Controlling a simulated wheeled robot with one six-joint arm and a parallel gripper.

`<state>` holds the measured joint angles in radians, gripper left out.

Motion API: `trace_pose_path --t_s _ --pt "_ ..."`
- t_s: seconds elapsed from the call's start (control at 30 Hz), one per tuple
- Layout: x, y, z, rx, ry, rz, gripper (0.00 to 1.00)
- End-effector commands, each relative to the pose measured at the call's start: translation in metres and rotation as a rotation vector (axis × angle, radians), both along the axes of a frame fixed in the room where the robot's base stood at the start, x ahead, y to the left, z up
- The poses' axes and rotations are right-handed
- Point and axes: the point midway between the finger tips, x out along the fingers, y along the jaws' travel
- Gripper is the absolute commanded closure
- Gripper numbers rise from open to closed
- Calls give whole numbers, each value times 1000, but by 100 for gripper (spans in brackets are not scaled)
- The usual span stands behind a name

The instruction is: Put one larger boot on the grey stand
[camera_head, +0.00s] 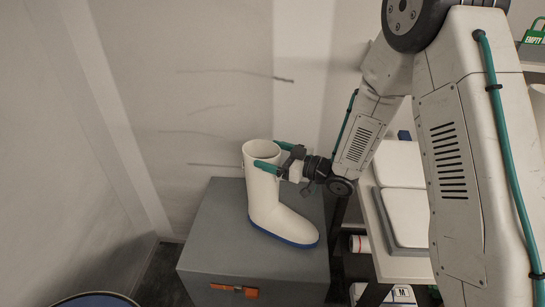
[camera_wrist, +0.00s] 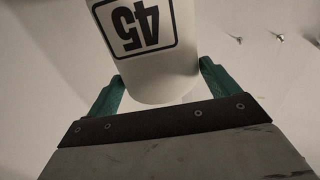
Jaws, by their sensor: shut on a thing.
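A white boot (camera_head: 268,200) with a blue sole is upright over the top of the grey stand (camera_head: 215,240), its toe pointing right and toward the front. The sole appears to rest on the stand's top, though a small gap cannot be ruled out. My gripper (camera_head: 266,154) is shut on the upper shaft of the boot, one teal finger on each side. In the wrist view the boot's shaft (camera_wrist: 158,75) sits between both fingers and carries a black-framed "45", seen upside down. The boot's inside is mostly hidden.
The grey stand has an orange latch (camera_head: 234,290) on its front. To the right is a shelf with pale pads (camera_head: 402,215) and items below. A wall stands close behind the stand.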

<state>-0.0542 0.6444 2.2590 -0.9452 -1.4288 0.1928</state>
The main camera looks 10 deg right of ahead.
Motion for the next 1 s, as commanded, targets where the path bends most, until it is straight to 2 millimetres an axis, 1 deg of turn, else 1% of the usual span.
trace_pose_path --t_s 0.07,0.43,0.47,0.5,0.8,0.87,0.97,1.0 --pt "0 0 -5 1 -2 0 84" --pt "1 0 -8 1 -3 -1 84" --pt "0 0 -9 0 -1 -1 10" --pt "0 0 -9 0 -2 -1 0" --pt "0 -1 -6 0 -2 -1 0" --pt "-3 -7 -6 -1 -1 -3 0" --pt "-13 -22 -6 0 0 -4 0" --pt "-17 -29 -6 0 0 -6 0"
